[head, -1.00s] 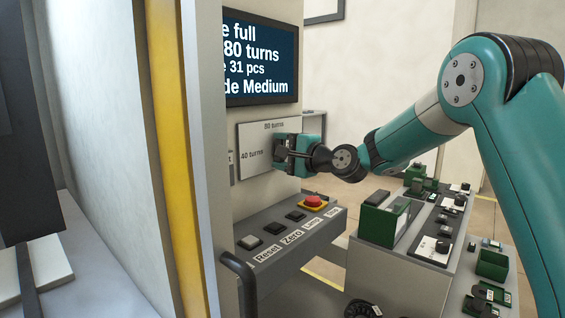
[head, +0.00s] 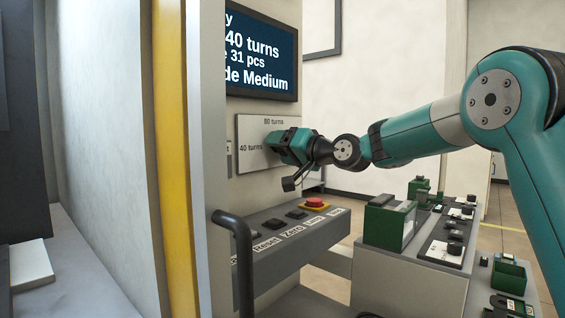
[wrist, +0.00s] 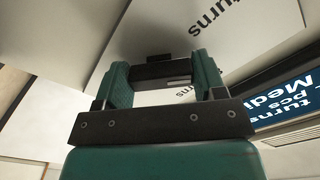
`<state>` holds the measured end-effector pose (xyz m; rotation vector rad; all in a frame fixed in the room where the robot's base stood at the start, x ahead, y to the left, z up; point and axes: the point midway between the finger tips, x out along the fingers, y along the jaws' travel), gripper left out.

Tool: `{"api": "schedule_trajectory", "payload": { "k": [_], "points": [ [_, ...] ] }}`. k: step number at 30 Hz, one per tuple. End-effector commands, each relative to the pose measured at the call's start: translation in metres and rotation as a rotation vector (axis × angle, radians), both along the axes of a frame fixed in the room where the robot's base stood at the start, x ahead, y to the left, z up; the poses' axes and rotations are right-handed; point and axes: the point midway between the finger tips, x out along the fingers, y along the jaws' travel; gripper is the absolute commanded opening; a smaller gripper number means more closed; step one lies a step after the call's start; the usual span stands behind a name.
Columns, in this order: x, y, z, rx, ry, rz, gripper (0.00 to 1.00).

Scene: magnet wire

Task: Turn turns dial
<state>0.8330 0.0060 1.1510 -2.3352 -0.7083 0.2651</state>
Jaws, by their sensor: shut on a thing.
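The turns dial (wrist: 163,73) is a dark block on a white plate (head: 248,158) marked "40 turns" at its left and "80 turns" at its top. My gripper (head: 273,143) is at the plate, with its green fingers on both sides of the dial in the wrist view. It is shut on the dial. In the head view the gripper hides most of the dial, so its pointing direction is hard to tell. The screen (head: 262,52) above the plate reads "40 turns", "31 pcs" and "Medium", cut off at its left.
Below the plate is a grey control shelf (head: 290,238) with a red stop button (head: 314,203) and several dark buttons. A black handle (head: 240,262) stands at its left front. A grey bench (head: 400,280) with green fixtures (head: 391,224) lies to the right.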

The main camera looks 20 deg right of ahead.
Motion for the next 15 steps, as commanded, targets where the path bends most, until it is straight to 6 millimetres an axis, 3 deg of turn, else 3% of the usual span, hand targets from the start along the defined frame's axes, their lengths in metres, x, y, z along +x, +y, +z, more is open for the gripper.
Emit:
{"api": "schedule_trajectory", "payload": {
  "k": [1,15],
  "points": [
    [-0.0003,0.0003,-0.0068,-0.037,-0.023,0.001,0.40],
    [0.0011,-0.0015,-0.0067,-0.389,-0.258,0.001,0.40]
  ]
}}
